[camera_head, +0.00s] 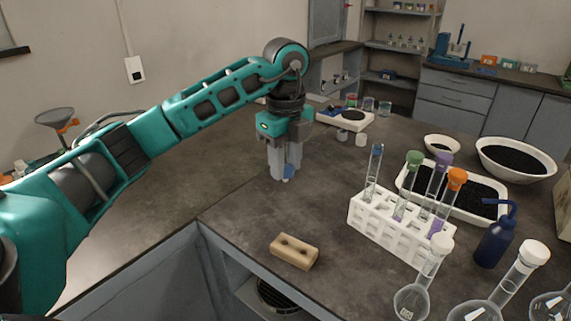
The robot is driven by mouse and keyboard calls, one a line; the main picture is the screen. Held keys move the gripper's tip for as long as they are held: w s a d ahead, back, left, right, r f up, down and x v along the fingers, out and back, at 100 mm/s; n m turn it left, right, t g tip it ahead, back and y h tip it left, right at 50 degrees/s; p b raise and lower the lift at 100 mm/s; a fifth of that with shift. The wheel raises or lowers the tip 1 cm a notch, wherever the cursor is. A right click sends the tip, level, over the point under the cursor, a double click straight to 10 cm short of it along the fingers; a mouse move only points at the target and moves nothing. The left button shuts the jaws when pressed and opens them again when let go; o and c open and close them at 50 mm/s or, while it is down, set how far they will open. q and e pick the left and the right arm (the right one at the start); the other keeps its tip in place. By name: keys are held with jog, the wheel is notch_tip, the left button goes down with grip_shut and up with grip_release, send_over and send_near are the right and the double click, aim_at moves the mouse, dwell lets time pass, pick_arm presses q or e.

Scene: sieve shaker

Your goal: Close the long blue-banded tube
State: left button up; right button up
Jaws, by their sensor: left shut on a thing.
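The long blue-banded tube (374,172) stands upright in the left end of the white rack (385,235), with a blue band near its top and no stopper visible on it. My left gripper (286,176) points down over the bench, to the left of the rack. It is shut on a small blue stopper (288,173), mostly hidden by the fingers. I cannot tell whether the stopper touches the bench. My right gripper is not in view.
A wooden block (295,251) lies near the bench's front edge. Glass flasks (412,301) and a dark blue wash bottle (495,240) stand in front and right of the rack. A tray of black grains (481,205) sits behind it. Bench between gripper and rack is clear.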

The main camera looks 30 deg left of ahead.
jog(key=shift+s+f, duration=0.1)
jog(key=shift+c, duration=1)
